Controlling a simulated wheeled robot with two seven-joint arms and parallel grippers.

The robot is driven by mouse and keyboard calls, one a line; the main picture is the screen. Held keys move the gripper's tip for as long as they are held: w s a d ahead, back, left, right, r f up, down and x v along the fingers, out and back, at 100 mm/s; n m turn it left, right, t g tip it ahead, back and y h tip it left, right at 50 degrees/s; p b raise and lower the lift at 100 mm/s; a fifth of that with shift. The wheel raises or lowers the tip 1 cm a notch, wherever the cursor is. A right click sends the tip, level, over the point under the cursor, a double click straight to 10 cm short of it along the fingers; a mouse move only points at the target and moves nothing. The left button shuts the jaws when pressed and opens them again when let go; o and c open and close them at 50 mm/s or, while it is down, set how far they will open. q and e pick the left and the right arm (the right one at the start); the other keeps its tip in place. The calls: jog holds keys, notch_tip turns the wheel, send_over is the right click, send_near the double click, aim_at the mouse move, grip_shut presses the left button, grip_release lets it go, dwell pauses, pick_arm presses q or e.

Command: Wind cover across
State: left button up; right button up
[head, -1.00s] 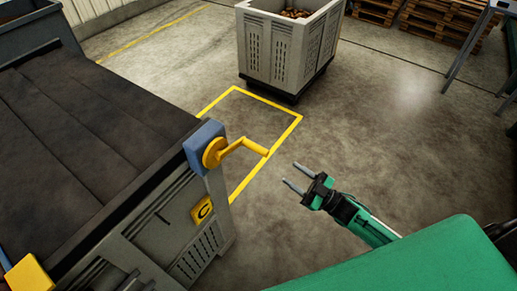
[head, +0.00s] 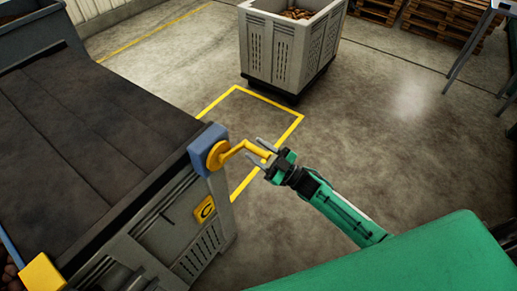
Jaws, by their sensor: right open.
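The dark cover (head: 100,130) lies over most of the grey bin marked C (head: 206,208) at the left. A blue block (head: 206,143) at the bin's right corner carries a yellow crank (head: 230,152), whose handle points right. My right gripper (head: 266,150) is open at the end of the crank handle, with its fingers on either side of it. I cannot tell whether they touch it. A yellow block with a blue bar (head: 42,273) shows at the lower left, with brown potatoes (head: 10,275) beside it. My left gripper is not in view.
A grey crate of potatoes (head: 287,48) stands on the floor behind. A yellow floor outline (head: 270,102) lies between it and the crank. Wooden pallets (head: 440,22) are at the back right.

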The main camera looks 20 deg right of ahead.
jog(key=shift+a, duration=0.1)
grip_shut()
jog(key=shift+w+r, duration=0.1)
